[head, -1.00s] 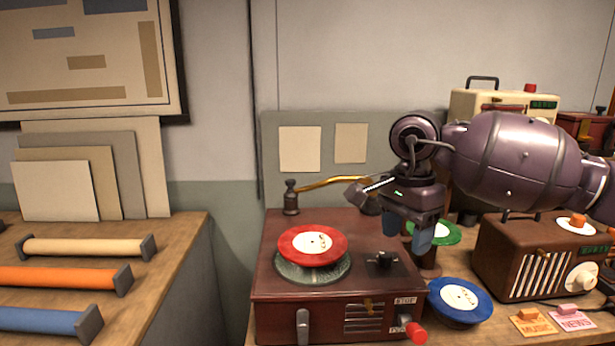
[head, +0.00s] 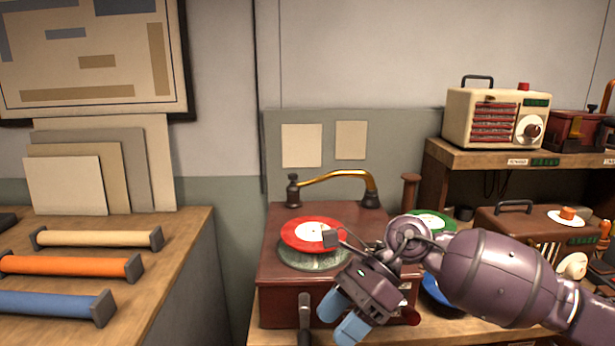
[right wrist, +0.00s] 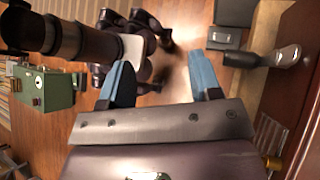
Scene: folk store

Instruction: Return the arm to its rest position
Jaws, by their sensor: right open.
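My right gripper (head: 340,318) is in front of the record player (head: 275,285), low and to its right side, with its blue fingertips pointing down. In the right wrist view its two blue fingers (right wrist: 162,85) are apart with nothing between them. A red record (head: 297,235) lies over the turntable, partly covered by part of my right gripper. The gold tone arm (head: 335,174) rests behind the record. My right arm covers the player's right front and most of the blue record (head: 432,290). My left gripper is not in view.
A green record (head: 428,219) lies right of the player. A brown radio (head: 500,225) is partly behind my right arm. A cream radio (head: 480,118) stands on the shelf. Colored rolls (head: 70,268) lie on the left counter. Floor shows between my fingers in the wrist view.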

